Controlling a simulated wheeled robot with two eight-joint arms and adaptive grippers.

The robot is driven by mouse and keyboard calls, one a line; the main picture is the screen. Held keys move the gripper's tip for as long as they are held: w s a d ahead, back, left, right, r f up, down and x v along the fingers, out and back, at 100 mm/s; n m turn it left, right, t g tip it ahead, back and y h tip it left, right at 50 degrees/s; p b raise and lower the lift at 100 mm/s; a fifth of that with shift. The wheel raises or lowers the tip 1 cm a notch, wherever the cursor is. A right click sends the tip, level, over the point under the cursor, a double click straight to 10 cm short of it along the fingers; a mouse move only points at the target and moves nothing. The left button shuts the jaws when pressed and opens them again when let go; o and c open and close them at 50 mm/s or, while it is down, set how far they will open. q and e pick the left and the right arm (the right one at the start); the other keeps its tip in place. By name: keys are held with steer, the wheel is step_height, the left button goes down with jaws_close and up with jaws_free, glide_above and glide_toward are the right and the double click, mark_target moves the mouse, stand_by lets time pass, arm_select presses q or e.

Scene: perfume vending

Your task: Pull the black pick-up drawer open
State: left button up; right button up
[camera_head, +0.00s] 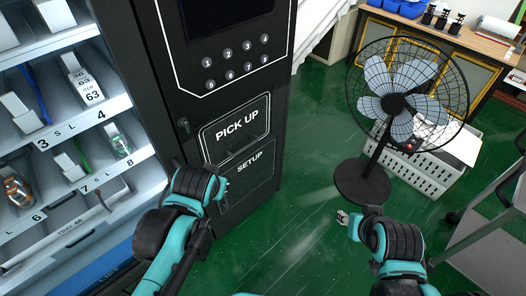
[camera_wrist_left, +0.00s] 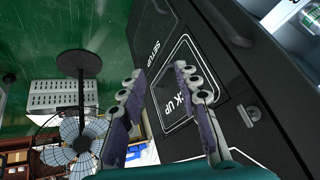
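The black pick-up drawer (camera_head: 236,128), lettered PICK UP, sits in the lower front of the black vending machine and looks flush with it. Its panel also shows in the left wrist view (camera_wrist_left: 174,112), partly hidden by a finger. A SETUP panel (camera_head: 249,167) is below it. My left gripper (camera_head: 222,188) is beside the machine, low in front of the SETUP panel in the head view. In the left wrist view its two fingers (camera_wrist_left: 160,74) are spread with nothing between them. My right gripper (camera_head: 343,217) is over the green floor, too small to read.
A standing fan (camera_head: 362,182) and a white crate (camera_head: 424,172) stand at the right. A grey cart (camera_head: 490,225) is at the right edge. Shelves of goods (camera_head: 75,105) fill the left. A small lock (camera_head: 184,126) is left of the drawer. Green floor is clear before the machine.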

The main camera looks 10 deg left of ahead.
arm_select(q)
steer(key=w+d+m+y, duration=0.1)
steer(key=w+m, duration=0.1)
steer(key=w, duration=0.3)
steer(key=m+y+b, duration=0.2)
steer(key=y, duration=0.2)
glide_toward(246, 147)
steer(key=s+a+r, duration=0.5)
steer(key=s+r, duration=0.2)
steer(key=s, duration=0.1)
steer(key=w+d+f+m+t+y+b, duration=0.1)
steer(key=w+d+f+t+y, duration=0.15)
steer(key=w+f, duration=0.35)
steer(key=w+d+f+m+t+y+b, duration=0.1)
steer(key=w+d+f+m+y, duration=0.15)
steer(key=f, duration=0.45)
steer(key=shift+n+y, duration=0.4)
steer(key=shift+n, duration=0.05)
steer(key=b+x, duration=0.1)
steer(key=x, duration=0.2)
steer(key=b+x, duration=0.1)
steer(key=x, duration=0.3)
steer(key=shift+w+f, duration=0.15)
steer(key=shift+w, duration=0.25)
arm_select(e)
step_height(246, 147, down, 6)
steer(key=d, duration=0.2)
steer(key=shift+s+f, duration=0.15)
steer(key=shift+s, duration=0.3)
steer(key=shift+d, duration=0.15)
